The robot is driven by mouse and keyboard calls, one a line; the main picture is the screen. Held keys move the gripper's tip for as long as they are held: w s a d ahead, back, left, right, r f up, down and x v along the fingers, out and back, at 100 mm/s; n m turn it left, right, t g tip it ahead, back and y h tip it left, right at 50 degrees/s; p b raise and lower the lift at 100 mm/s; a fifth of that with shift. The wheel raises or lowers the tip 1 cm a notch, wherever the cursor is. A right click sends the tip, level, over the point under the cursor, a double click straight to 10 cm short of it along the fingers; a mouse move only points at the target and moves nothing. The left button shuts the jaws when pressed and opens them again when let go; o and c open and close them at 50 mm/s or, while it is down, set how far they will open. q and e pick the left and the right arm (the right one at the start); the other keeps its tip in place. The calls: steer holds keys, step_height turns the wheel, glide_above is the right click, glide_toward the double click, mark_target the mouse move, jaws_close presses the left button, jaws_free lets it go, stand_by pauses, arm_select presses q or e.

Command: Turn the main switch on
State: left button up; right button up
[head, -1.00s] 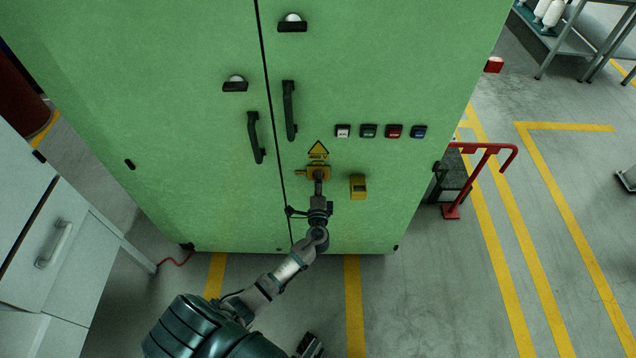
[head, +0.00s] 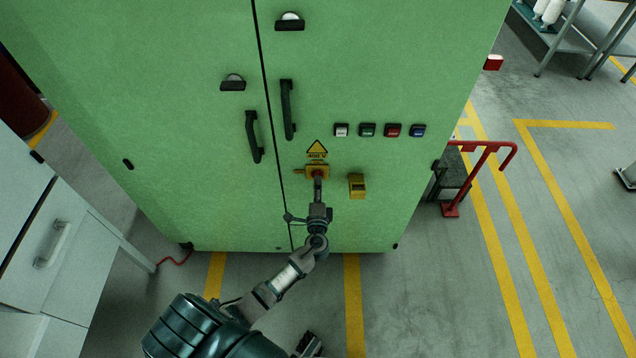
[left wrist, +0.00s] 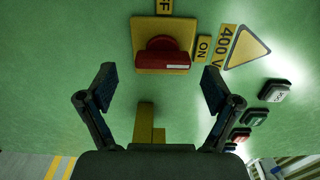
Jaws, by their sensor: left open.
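The main switch is a red rotary handle (left wrist: 163,56) on a yellow plate (left wrist: 145,25) on the green cabinet door. In the head view the switch (head: 317,171) is partly hidden by my left gripper (head: 318,188). In the left wrist view my left gripper (left wrist: 160,88) is open and empty, its fingers apart on either side below the handle, not closed on it.
A yellow box (head: 357,186) is beside the switch, with a warning triangle (head: 317,148) above. Several push buttons (head: 367,130) are up to the right. Black door handles (head: 288,110) stick out above left. A red rail (head: 482,165) stands right of the cabinet (head: 400,60).

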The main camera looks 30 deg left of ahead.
arm_select(q)
steer(key=v, duration=0.9)
steer(key=shift+d, duration=0.2)
steer(key=shift+s, duration=0.1)
